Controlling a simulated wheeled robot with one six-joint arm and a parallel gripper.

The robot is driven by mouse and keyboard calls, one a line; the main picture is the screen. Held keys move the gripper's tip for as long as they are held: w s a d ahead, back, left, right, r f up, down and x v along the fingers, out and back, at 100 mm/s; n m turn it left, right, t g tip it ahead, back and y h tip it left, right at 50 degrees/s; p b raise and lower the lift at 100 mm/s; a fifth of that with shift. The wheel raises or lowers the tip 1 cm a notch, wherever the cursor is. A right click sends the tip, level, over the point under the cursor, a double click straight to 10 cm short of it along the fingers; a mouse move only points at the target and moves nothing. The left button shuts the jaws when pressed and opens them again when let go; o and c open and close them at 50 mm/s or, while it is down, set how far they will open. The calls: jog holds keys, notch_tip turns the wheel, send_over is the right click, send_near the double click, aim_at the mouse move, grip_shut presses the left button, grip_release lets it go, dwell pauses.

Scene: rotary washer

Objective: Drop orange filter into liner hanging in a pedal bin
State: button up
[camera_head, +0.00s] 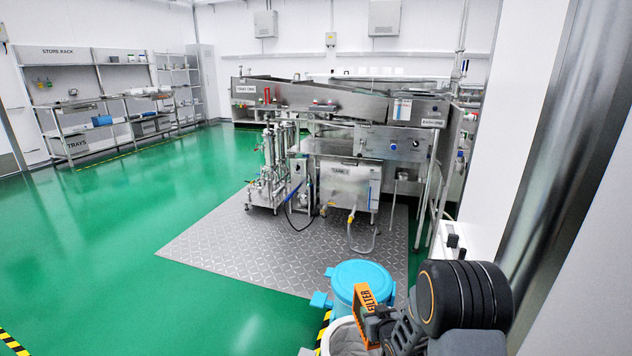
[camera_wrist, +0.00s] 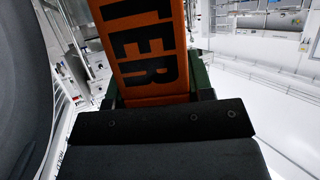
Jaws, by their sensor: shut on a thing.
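An orange filter (camera_head: 366,297) with dark lettering "FILTER" is held by my gripper (camera_head: 376,326), which is shut on it near the bottom of the head view. In the wrist view the filter (camera_wrist: 140,45) rises from between the jaws, with part of its lettering visible. A round pale rim (camera_head: 338,331) with a greyish inside, possibly the bin with its liner, shows at the bottom edge, just below and left of the filter. My arm and gripper hide part of it. I cannot tell whether the filter is directly above the opening.
A blue round-topped container (camera_head: 357,272) with side lugs stands just behind the filter. A steel washer (camera_head: 350,120) stands on a grey floor plate (camera_head: 215,247). Open green floor lies left. A white wall and steel post (camera_head: 560,130) close off the right.

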jog(key=shift+w+d+f+b, duration=0.1)
jog(key=shift+w+f+b, duration=0.1)
jog(key=shift+f+b, duration=1)
jog(key=shift+w+d+f+b, duration=0.1)
jog(key=shift+w+f+b, duration=0.1)
jog(key=shift+f+b, duration=0.95)
jog(key=shift+w+d+f+b, duration=0.15)
jog(key=shift+f+b, duration=0.5)
jog(key=shift+f, duration=1)
jog(key=shift+a, duration=0.1)
jog(key=o, duration=1.4)
jog(key=shift+p+v, duration=3)
jog(key=shift+v, duration=3.9)
